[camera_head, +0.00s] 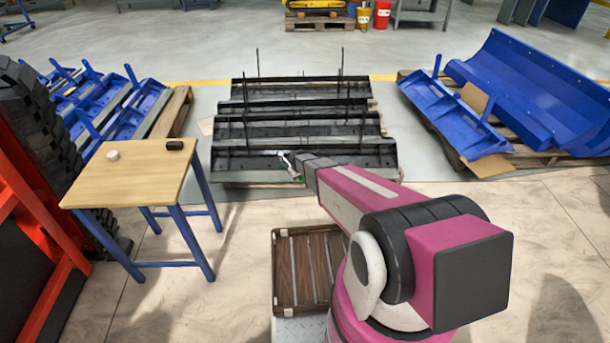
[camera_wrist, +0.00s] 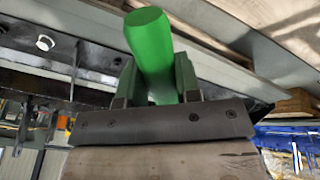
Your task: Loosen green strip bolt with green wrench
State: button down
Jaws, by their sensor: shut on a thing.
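My gripper (camera_wrist: 156,92) is shut on a green, round-ended handle (camera_wrist: 148,32), which I take for the green wrench, in the wrist view. The handle stands out from between the two fingers, and its far end is hidden by the gripper. In the head view my gripper (camera_head: 293,168) is small, at the front of the black metal strips (camera_head: 340,155), with a bit of green at its tip. I cannot make out the green strip bolt in either view. A pale round bolt head or hole (camera_wrist: 45,42) shows on the dark metal at the left of the wrist view.
A wooden table (camera_head: 130,185) with a white and a black small object stands at left. Blue metal parts (camera_head: 520,90) lie on pallets at right and more at left. A brown slatted crate (camera_head: 306,268) is in front. Bare floor lies between.

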jog(key=shift+a, duration=0.1)
jog(key=shift+x, duration=2.15)
jog(key=s+a+m, duration=0.1)
jog(key=a+m, duration=1)
jog(key=a, duration=0.3)
jog(key=shift+a+f+m+h, duration=0.2)
jog(key=shift+a+m+h, duration=0.1)
jog(key=shift+a, duration=0.05)
jog(key=shift+x, duration=1.55)
dwell(1.6)
jog(key=shift+s, duration=0.15)
dwell(0.4)
